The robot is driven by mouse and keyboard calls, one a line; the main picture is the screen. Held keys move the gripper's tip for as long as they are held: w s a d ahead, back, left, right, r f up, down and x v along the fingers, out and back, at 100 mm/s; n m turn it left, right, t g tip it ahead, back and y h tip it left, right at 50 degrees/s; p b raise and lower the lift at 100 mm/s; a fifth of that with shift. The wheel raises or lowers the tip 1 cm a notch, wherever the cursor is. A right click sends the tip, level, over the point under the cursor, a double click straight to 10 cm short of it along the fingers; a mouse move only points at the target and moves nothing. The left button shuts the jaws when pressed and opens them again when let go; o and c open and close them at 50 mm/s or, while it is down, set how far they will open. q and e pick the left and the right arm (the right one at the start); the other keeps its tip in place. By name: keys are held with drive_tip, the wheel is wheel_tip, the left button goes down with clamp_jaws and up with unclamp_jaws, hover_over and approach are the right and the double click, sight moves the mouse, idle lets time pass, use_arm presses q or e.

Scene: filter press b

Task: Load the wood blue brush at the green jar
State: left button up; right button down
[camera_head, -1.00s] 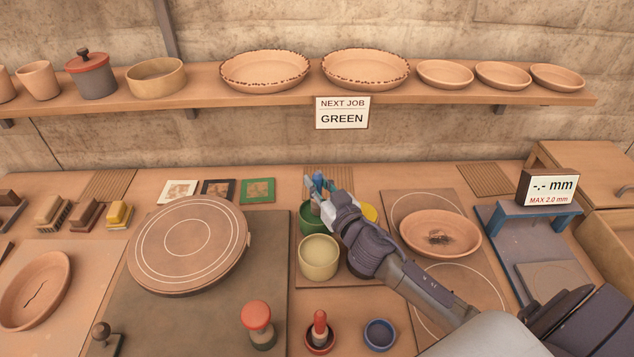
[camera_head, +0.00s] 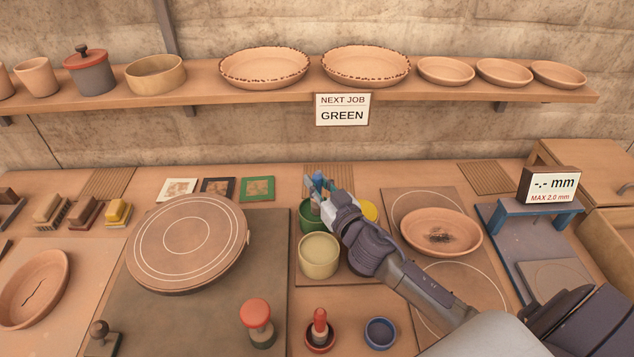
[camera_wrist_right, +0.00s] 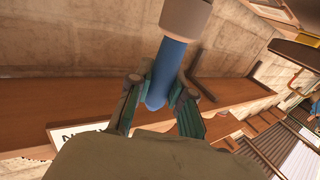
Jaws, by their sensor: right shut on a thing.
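My right gripper (camera_head: 328,198) is over the jars at the middle of the bench. In the right wrist view it is shut on the blue handle of the brush (camera_wrist_right: 170,70), with the fingers on both sides of it. A pale cylindrical end of the brush shows at the top of that view. In the head view only a little blue of the brush (camera_head: 319,181) shows at the fingers. The green jar (camera_head: 307,221) stands right under the gripper and is partly hidden by it. I cannot tell whether the brush tip is inside the jar. My left gripper is out of view.
A cream jar (camera_head: 319,257) stands in front of the green one, and a yellow jar (camera_head: 369,211) is partly behind my gripper. A bowl (camera_head: 440,233) is to the right, a round turntable (camera_head: 188,243) to the left. A sign (camera_head: 342,110) reads GREEN.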

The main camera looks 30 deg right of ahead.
drive_tip(key=shift+s+a+f, duration=0.1)
drive_tip(key=shift+f, duration=0.5)
idle(1.4)
wheel_tip(320, 180, up, 8)
drive_tip(key=p, duration=0.7)
drive_tip(key=shift+f, duration=0.1)
idle(0.6)
